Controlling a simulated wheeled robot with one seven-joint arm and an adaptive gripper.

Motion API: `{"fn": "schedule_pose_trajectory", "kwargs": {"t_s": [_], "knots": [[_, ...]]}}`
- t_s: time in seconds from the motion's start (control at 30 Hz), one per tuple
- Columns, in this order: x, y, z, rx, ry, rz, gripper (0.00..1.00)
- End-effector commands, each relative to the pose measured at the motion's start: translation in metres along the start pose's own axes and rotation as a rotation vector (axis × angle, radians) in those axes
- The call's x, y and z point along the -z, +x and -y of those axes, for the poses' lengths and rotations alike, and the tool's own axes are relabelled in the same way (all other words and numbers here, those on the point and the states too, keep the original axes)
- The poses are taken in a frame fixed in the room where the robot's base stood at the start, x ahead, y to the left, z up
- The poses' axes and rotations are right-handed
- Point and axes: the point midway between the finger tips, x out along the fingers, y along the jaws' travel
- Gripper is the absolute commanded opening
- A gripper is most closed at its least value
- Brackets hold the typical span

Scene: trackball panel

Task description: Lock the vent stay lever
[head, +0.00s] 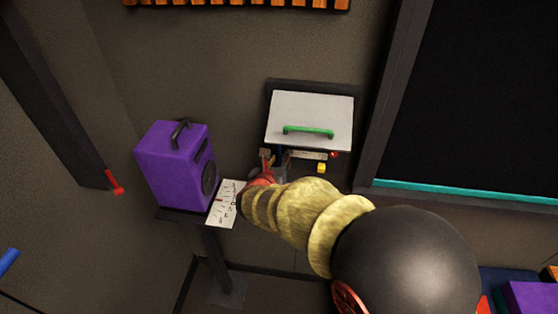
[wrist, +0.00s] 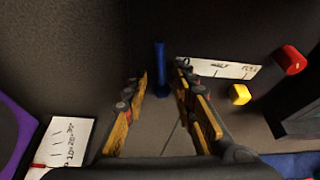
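A blue upright bar (wrist: 161,68), which looks like the lever, stands straight ahead of my gripper in the wrist view, beside a white marked strip (wrist: 217,68). The strip's lettering is too small to read surely. My gripper (wrist: 160,95) is open, with its two orange-and-black fingers apart and the bar's lower end between or just beyond the tips. I cannot tell if they touch it. In the head view my gripper (head: 274,160) is below a white panel (head: 310,110) with a green handle (head: 308,131), and my arm hides much there.
A red knob (wrist: 291,60) and a yellow block (wrist: 239,94) sit right of the bar. A purple speaker-like box (head: 177,165) stands on a stand at left, beside a white marked sheet (head: 225,204). A dark framed panel (head: 480,90) fills the right.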

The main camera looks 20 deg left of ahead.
Motion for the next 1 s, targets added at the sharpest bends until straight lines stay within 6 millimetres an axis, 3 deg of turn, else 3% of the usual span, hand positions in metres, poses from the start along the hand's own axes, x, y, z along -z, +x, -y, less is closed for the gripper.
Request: {"fn": "schedule_pose_trajectory", "kwargs": {"t_s": [0.23, 0.7, 1.0], "knots": [[-0.002, -0.011, -0.001, -0.001, 0.001, 0.002, 0.27], [-0.001, -0.098, -0.001, -0.003, 0.0, 0.001, 0.27], [0.0, -0.12, -0.001, -0.001, 0.0, 0.0, 0.27]]}}
